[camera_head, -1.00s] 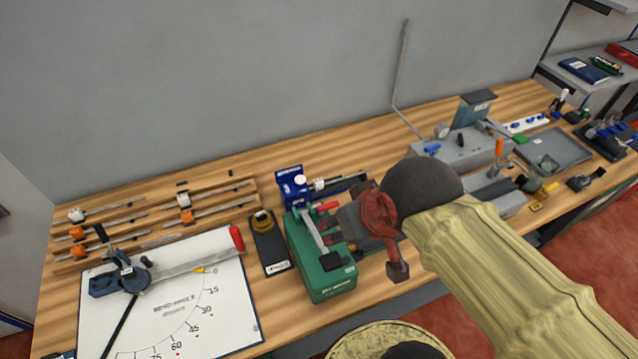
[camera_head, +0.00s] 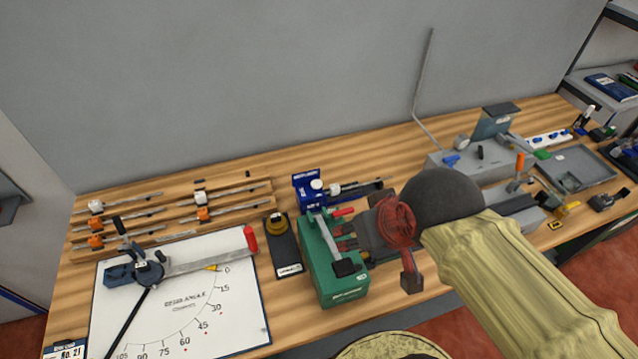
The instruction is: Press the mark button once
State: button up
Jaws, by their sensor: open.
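A black plate (camera_head: 286,252) with a round yellow-brown knob (camera_head: 277,219) at its far end lies on the bench, left of a green box (camera_head: 335,268). It has a white label too small to read, so I cannot tell whether this is the mark button. My gripper (camera_head: 380,240), dark with red-brown parts, is open at the right side of the green box. Its fingers point left, partly over or beside the box; I cannot tell whether they touch it.
A blue device (camera_head: 310,192) stands behind the green box. A white angle board (camera_head: 190,325) with a blue and black arm lies at left, slotted racks (camera_head: 165,212) behind it. Grey machines (camera_head: 470,160) and a tray (camera_head: 575,168) fill the right. Bare wood lies along the wall.

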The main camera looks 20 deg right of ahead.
jog(key=shift+c, duration=0.4)
jog(key=c, duration=1.1)
grip_shut()
dwell(0.7)
